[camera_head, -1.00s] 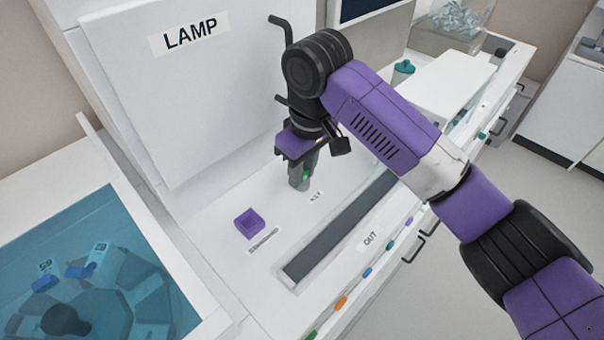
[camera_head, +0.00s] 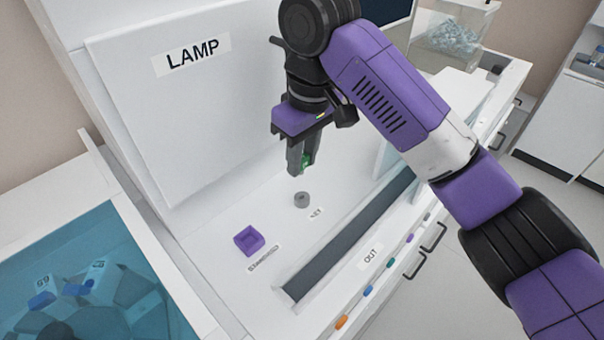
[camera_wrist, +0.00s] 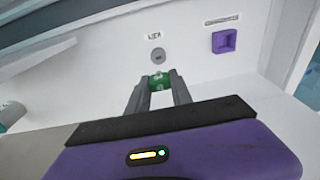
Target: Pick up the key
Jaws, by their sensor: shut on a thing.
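The key (camera_wrist: 159,82) shows as a green piece between my fingertips in the wrist view. A small part of it shows green in the head view (camera_head: 305,161). My gripper (camera_head: 301,168) is shut on it and holds it above the white bench top. The key's lower part is mostly hidden by the fingers. A small round grey holder (camera_head: 302,200) with a dark hole stands on the bench below the gripper, beside a small label that seems to read KEY. It also shows in the wrist view (camera_wrist: 158,56), apart from the key.
A purple square socket (camera_head: 249,240) with a label sits left of the grey holder. A white panel marked LAMP (camera_head: 180,110) stands behind. A long dark slot (camera_head: 345,240) runs along the front, near an OUT label (camera_head: 370,256). A blue-covered bin (camera_head: 90,270) is at left.

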